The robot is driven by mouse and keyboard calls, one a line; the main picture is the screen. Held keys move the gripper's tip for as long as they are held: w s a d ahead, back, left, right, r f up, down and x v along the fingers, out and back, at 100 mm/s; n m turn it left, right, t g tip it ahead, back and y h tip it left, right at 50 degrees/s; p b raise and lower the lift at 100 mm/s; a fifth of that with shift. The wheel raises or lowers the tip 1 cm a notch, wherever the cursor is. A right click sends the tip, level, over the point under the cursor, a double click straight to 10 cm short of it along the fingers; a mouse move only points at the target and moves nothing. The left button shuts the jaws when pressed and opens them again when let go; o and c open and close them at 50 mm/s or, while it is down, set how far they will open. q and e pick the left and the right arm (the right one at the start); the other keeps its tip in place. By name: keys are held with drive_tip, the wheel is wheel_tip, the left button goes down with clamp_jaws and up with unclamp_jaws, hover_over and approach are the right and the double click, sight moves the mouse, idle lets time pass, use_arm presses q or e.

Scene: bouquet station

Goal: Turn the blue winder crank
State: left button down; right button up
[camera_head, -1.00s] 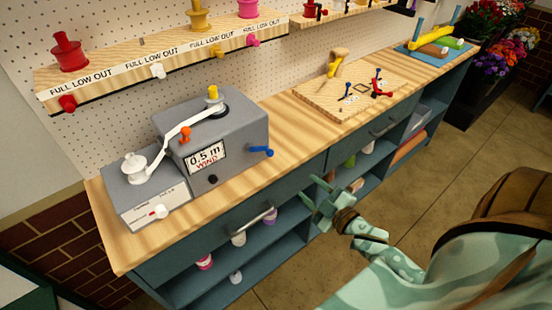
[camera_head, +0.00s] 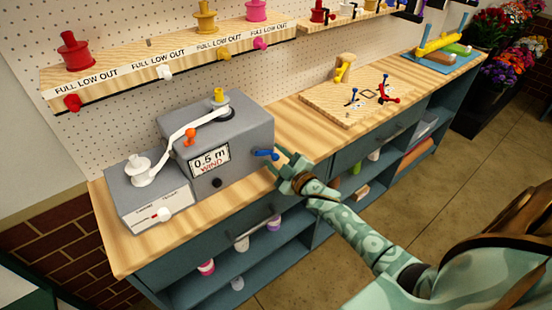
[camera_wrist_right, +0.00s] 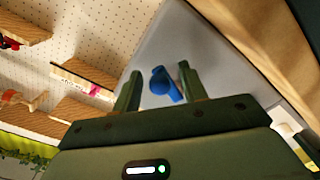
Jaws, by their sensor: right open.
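The blue crank (camera_head: 266,154) sticks out of the right side of the grey winder (camera_head: 225,135), whose screen (camera_head: 209,161) reads "0.5 m WIND". My right gripper (camera_head: 282,164) is open, with its fingertips at the crank. In the right wrist view, the blue crank (camera_wrist_right: 164,84) shows between the two spread fingers of the right gripper (camera_wrist_right: 158,88), against the winder's grey side. I cannot tell whether a finger touches it. My left gripper is not in view.
A white ribbon (camera_head: 190,131) runs from a white spool (camera_head: 138,167) on a grey box up to the winder's top. An orange knob (camera_head: 190,134) stands beside the ribbon. A wooden board (camera_head: 352,98) with small tools lies farther right. The counter (camera_head: 290,122) between is clear.

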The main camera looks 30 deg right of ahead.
clamp_jaws()
drive_tip(key=shift+w, duration=0.1)
idle(0.3)
drive_tip(key=m, duration=0.2)
drive_tip(key=a+f+m+p, duration=0.1)
drive_tip(key=m, duration=0.1)
drive_tip(key=shift+f+p, duration=0.1)
drive_tip(key=shift+p, duration=0.2)
drive_tip(key=m, duration=0.1)
drive_tip(key=a+m+p, duration=0.1)
drive_tip(key=m, duration=0.1)
drive_tip(key=f+m, duration=0.1)
drive_tip(key=shift+a+m, duration=0.3)
drive_tip(key=a+m+p, duration=0.1)
drive_tip(key=m, duration=0.1)
drive_tip(key=a+m, duration=0.1)
drive_tip(key=m, duration=0.1)
drive_tip(key=shift+f+m+p, duration=0.1)
drive_tip(key=shift+m+p, duration=0.2)
drive_tip(key=shift+p, duration=0.1)
drive_tip(key=shift+s+a+m+p, duration=0.15)
drive_tip(key=shift+a+m+p, duration=0.25)
drive_tip(key=shift+m, duration=0.7)
drive_tip(key=shift+s+a+m+p, duration=0.15)
drive_tip(key=shift+a+m, duration=0.3)
drive_tip(key=shift+m, duration=0.65)
